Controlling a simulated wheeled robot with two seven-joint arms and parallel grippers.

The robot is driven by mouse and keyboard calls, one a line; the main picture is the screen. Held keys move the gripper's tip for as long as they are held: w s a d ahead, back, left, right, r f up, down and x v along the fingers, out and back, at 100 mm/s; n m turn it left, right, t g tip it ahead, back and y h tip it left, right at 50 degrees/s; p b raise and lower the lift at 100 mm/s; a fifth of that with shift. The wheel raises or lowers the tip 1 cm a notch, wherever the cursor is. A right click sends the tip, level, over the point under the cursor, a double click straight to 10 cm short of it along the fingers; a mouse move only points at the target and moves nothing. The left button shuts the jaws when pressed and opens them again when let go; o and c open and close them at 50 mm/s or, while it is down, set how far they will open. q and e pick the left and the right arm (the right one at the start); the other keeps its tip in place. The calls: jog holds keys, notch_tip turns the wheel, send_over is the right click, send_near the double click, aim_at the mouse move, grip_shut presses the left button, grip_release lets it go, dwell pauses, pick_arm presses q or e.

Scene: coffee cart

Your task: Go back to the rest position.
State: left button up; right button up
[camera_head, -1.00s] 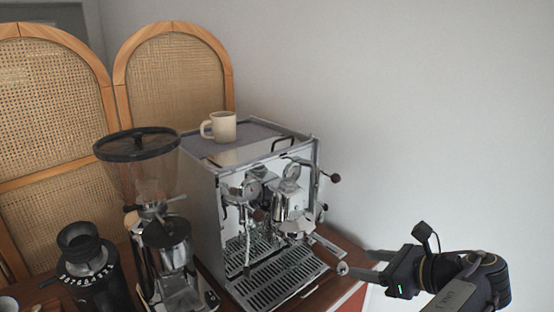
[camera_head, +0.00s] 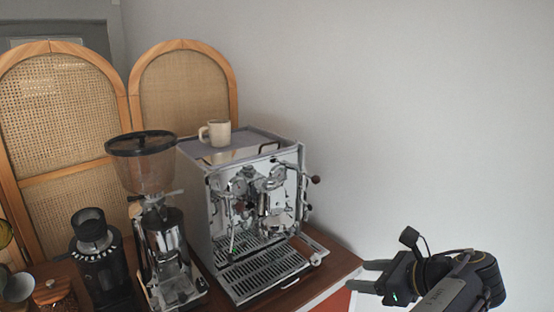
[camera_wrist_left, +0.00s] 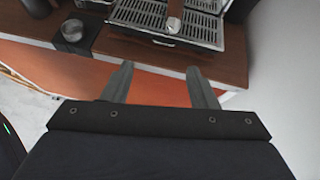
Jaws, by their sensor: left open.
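My left gripper (camera_head: 357,275) is open and empty at the lower right of the head view. Its two fingers point left, towards the wooden counter's right corner, and appear apart from the espresso machine (camera_head: 255,220). In the left wrist view the parted fingers (camera_wrist_left: 159,70) are in front of the counter's edge, with nothing between them. The machine's drip tray (camera_wrist_left: 205,28) lies beyond them. My right gripper is in neither view.
A cream mug (camera_head: 219,133) stands on top of the machine. A grinder with a hopper (camera_head: 143,165) and a smaller black grinder (camera_head: 98,260) stand to its left. The counter (camera_head: 337,262) ends near my left gripper. A bare wall (camera_head: 420,120) fills the right.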

pick_arm(q)
jog(key=w+a+n+g+h, duration=0.1)
jog(key=w+a+n+g, duration=0.15)
jog(key=a, duration=0.55)
jog(key=w+a+n+g+h, duration=0.2)
jog(key=a+n, duration=0.1)
jog(key=a, duration=0.6)
jog(key=s+a+n+g+h, duration=0.1)
jog(key=s+a+n+h, duration=0.15)
jog(key=a, duration=0.45)
jog(key=s+a+n+g+h, duration=0.1)
jog(key=s+a+n, duration=0.15)
jog(key=a, duration=0.35)
jog(key=s+a+f+n+h, duration=0.2)
jog(key=s+a+n+h, duration=0.2)
jog(key=s+a+n, duration=0.7)
jog(key=s+d+f+n+t, duration=0.1)
jog(key=s+f+n+t, duration=0.1)
jog(key=s, duration=0.5)
jog(key=s+d+f+n+t+h, duration=0.1)
jog(key=s+f+n, duration=0.3)
jog(key=s, duration=0.3)
jog(key=shift+d+n+t, duration=0.15)
jog(key=shift+n+t, duration=0.2)
jog(key=shift+h, duration=0.25)
